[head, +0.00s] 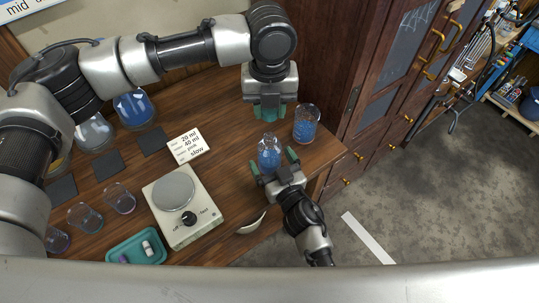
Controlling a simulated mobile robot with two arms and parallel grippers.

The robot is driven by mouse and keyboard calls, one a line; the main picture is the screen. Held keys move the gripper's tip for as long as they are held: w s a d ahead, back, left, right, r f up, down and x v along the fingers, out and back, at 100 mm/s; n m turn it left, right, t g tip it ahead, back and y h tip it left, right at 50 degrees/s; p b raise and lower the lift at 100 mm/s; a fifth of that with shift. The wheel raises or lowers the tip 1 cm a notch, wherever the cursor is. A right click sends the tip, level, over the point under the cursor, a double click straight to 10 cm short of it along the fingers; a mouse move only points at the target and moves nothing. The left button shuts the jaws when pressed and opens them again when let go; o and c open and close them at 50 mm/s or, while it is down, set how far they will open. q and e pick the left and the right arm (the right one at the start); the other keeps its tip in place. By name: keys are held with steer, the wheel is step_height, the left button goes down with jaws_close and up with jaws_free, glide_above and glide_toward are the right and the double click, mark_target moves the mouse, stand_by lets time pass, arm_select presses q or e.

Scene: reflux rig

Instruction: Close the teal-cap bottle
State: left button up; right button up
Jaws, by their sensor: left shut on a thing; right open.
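The bottle (269,156), clear glass with blue contents, stands upright near the table's right end; no cap shows on its neck. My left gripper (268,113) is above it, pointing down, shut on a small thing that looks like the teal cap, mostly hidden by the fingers. A gap shows between that gripper and the bottle's top. My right gripper (274,164) is low at the front of the bottle, its green-tipped fingers open on either side of it. Whether either finger touches the glass I cannot tell.
A glass with blue contents (306,124) stands close right of the bottle. A stirrer hotplate (183,205), a white spoon-like dish (251,223), a note card (187,146), a teal tray (121,246) and several beakers are left. A wooden cabinet (366,105) rises beyond the table's right edge.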

mark_target(270, 136)
steer(key=shift+w+a, duration=0.3)
steer(key=shift+w, duration=0.3)
steer(key=shift+c, duration=0.2)
steer(key=c, duration=1.3)
arm_select(q)
steer(key=shift+f, duration=2.5)
steer(key=shift+f, duration=0.9)
steer(key=shift+f, duration=0.55)
